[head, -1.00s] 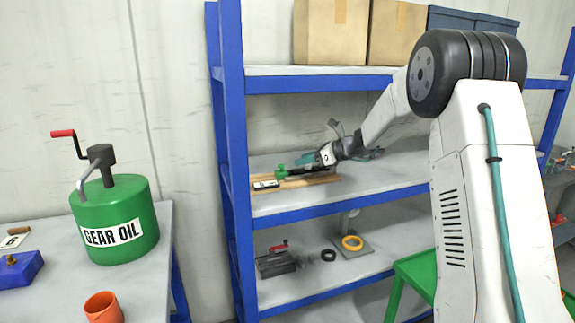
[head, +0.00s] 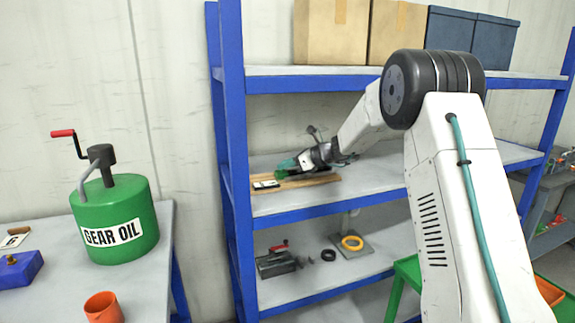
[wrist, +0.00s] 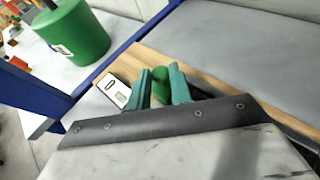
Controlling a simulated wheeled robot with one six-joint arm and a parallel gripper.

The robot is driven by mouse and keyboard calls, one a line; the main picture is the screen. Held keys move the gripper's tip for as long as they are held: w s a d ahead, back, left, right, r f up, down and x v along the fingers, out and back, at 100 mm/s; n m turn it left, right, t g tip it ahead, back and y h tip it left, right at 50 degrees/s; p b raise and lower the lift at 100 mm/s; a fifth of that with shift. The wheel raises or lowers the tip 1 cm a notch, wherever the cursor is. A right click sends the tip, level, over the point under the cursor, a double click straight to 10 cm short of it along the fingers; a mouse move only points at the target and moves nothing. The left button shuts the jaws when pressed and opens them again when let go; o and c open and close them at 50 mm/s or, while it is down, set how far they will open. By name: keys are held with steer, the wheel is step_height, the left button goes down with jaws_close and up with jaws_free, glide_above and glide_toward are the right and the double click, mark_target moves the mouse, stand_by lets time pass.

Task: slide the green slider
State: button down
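The green slider (wrist: 160,88) stands between the two teal fingers of my gripper (wrist: 160,82) in the wrist view. The fingers are apart, one on each side of it; whether they touch it is hard to tell. In the head view my gripper (head: 289,168) reaches down to the wooden board (head: 318,180) on the middle shelf, and the slider (head: 281,175) shows partly at the fingertips. The board also shows in the wrist view (wrist: 150,61), with a white label plate (wrist: 114,90) left of the fingers. My gripper hides much of the slider's track.
The blue shelf post (head: 234,150) is left of the board. Boxes (head: 335,30) stand on the upper shelf. A green gear oil can (head: 117,220) stands on the left table.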

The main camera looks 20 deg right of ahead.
steer(key=shift+a, duration=2.7)
steer(key=c, duration=1.4)
jaws_free()
steer(key=shift+a, duration=0.15)
steer(key=shift+o, duration=0.5)
steer(key=shift+a, duration=0.1)
steer(key=shift+d, duration=0.3)
steer(key=v, duration=0.7)
steer(key=shift+s+d+r, duration=0.1)
steer(key=shift+s+r, duration=0.1)
steer(key=shift+s, duration=0.05)
